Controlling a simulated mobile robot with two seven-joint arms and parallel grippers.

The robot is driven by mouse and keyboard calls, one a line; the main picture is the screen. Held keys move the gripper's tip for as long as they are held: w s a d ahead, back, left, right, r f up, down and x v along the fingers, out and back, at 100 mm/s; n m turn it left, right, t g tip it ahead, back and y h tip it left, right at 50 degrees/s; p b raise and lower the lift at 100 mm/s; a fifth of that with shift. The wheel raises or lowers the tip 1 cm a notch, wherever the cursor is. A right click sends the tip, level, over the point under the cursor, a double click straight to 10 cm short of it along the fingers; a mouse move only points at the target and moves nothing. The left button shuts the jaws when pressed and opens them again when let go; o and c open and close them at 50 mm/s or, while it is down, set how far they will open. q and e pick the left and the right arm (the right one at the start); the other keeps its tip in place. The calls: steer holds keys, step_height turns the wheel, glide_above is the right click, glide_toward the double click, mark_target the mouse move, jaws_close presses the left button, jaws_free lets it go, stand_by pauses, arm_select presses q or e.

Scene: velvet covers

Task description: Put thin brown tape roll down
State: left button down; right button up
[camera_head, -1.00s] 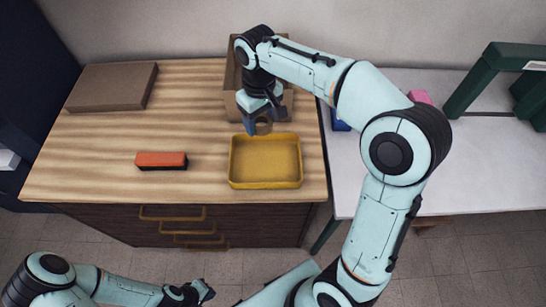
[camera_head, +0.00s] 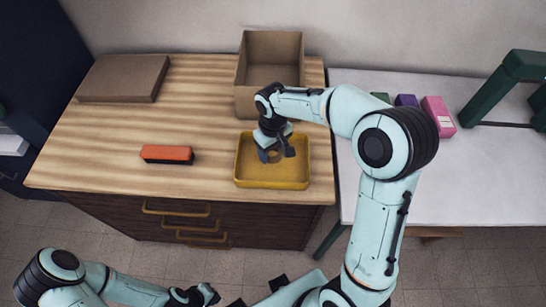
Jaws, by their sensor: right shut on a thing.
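The thin brown tape roll (camera_head: 275,156) is a small brown ring between the fingers of my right gripper (camera_head: 276,155), partly hidden by them. My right gripper is shut on it, low inside the yellow tray (camera_head: 272,184). I cannot tell whether the roll touches the tray's floor. The tray sits on the wooden cabinet top near its front right. My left gripper (camera_head: 210,295) is low in front of the cabinet, away from the objects; its fingers are too small to read.
An open cardboard box (camera_head: 270,45) stands behind the tray. An orange and black block (camera_head: 167,154) lies to the left, and a flat brown box (camera_head: 123,78) at the back left. A white table (camera_head: 470,180) at right holds a pink box (camera_head: 438,116) and a green frame (camera_head: 500,85).

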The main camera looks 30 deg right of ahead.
mark_target(273, 151)
arm_select(q)
steer(key=shift+s+f, duration=0.15)
steer(key=shift+f, duration=0.05)
arm_select(e)
steer(key=shift+f, duration=2.05)
steer(key=shift+f, duration=0.15)
steer(key=o, duration=1)
arm_select(q)
steer(key=shift+f, duration=0.1)
arm_select(e)
steer(key=shift+o, duration=0.2)
steer(key=shift+r, duration=0.35)
step_height(273, 151, up, 12)
steer(key=shift+f+p, duration=0.15)
steer(key=shift+p, duration=0.3)
arm_select(q)
steer(key=shift+w+r, duration=0.6)
steer(key=shift+r, duration=0.25)
